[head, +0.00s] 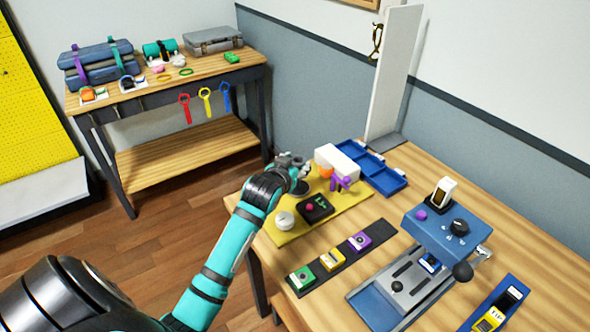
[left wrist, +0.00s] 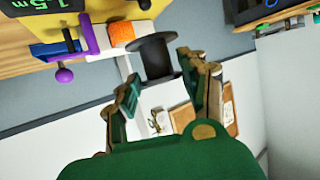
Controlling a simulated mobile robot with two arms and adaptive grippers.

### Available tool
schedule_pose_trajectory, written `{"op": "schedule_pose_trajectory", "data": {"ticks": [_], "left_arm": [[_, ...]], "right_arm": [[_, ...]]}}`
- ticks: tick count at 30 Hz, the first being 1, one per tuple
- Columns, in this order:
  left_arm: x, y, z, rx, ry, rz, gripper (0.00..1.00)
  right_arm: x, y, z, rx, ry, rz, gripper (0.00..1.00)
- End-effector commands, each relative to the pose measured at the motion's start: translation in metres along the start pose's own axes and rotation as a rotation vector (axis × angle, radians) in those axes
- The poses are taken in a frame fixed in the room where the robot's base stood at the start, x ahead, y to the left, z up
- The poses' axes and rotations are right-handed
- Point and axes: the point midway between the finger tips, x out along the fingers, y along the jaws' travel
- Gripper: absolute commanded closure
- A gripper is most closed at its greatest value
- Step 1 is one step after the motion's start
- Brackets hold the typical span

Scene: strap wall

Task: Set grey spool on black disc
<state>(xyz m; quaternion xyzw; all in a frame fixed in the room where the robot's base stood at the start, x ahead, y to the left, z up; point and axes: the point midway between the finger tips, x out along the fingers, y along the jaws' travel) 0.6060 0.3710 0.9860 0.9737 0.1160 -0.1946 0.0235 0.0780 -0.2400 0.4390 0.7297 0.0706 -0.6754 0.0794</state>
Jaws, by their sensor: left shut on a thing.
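My left gripper (head: 299,168) is above the far left part of the yellow mat, at the end of the teal arm. In the left wrist view, its two fingers (left wrist: 158,80) are shut on the dark grey spool (left wrist: 152,56), whose flanged shape shows between and beyond the tips. In the head view, the spool is too small and covered to tell apart from the gripper. A black disc (head: 299,188) lies on the yellow mat (head: 338,211) just below the gripper. I cannot tell whether spool and disc touch. My right gripper is out of view.
Close by on the mat stand a white block (head: 338,160) with orange and purple parts, a black device (head: 315,208) and a white round knob (head: 285,220). A blue tray (head: 384,178) lies behind. A blue press (head: 448,228) stands to the right.

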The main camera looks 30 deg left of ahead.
Motion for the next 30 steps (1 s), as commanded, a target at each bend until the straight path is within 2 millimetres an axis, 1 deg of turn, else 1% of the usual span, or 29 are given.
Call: {"op": "schedule_pose_trajectory", "data": {"ticks": [1,4,7,9,13,21,30], "left_arm": [[0.005,-0.003,-0.003,0.001,0.000,0.000,0.88],[0.010,-0.004,-0.002,0.000,0.000,0.000,0.88],[0.015,-0.005,0.009,0.000,-0.004,0.000,0.88],[0.018,-0.004,0.019,0.000,-0.005,0.000,0.88],[0.022,-0.004,0.029,0.000,0.000,0.000,0.88],[0.023,-0.004,0.030,0.001,0.001,0.000,0.88],[0.026,-0.004,0.039,0.001,0.001,0.000,0.88]], "right_arm": [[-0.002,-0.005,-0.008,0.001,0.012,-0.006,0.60],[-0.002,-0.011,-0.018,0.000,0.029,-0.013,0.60],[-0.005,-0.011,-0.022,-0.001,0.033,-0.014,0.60],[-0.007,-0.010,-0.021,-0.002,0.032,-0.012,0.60],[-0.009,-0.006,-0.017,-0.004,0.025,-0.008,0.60],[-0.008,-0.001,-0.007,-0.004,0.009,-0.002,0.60],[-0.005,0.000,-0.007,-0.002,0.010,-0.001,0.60]]}}
